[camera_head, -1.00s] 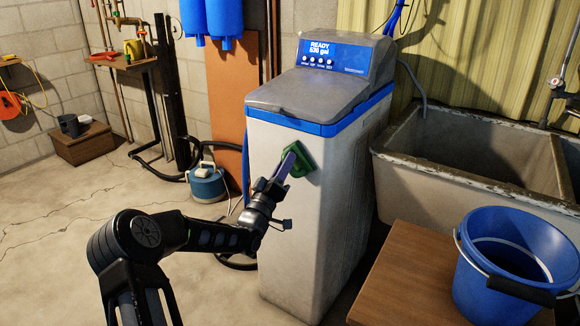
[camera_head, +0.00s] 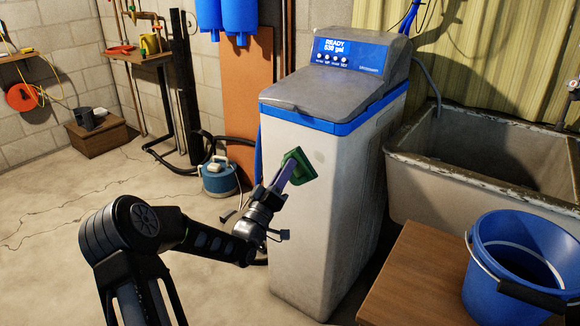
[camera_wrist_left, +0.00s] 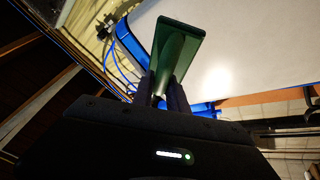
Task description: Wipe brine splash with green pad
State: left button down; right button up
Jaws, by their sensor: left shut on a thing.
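My left gripper (camera_head: 281,180) is shut on the green pad (camera_head: 302,168), which it holds at the front face of the white water softener (camera_head: 322,235). The pad is tilted, and I cannot tell whether it touches the panel. In the left wrist view, the pad's green back and handle (camera_wrist_left: 178,62) show between the fingers (camera_wrist_left: 166,92). A faint greyish mark (camera_head: 320,157) shows on the softener's front, just right of the pad. The softener has a grey lid, blue trim and a lit display. My right gripper is in no view.
A wooden table (camera_head: 420,280) with a blue bucket (camera_head: 515,262) stands at the right front. A concrete sink (camera_head: 480,190) is behind it. A blue pump (camera_head: 218,178) with a hose sits on the floor to the left, where there is open floor.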

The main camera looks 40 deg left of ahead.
aim_at(296, 167)
pick_arm(q)
jog(key=s, duration=0.3)
dwell(0.5)
jog(key=shift+w, duration=0.1)
dwell(0.4)
jog(key=shift+w+b, duration=1.55)
jog(key=shift+w, duration=1.95)
jog(key=shift+w+b, duration=0.6)
jog(key=shift+w, duration=0.4)
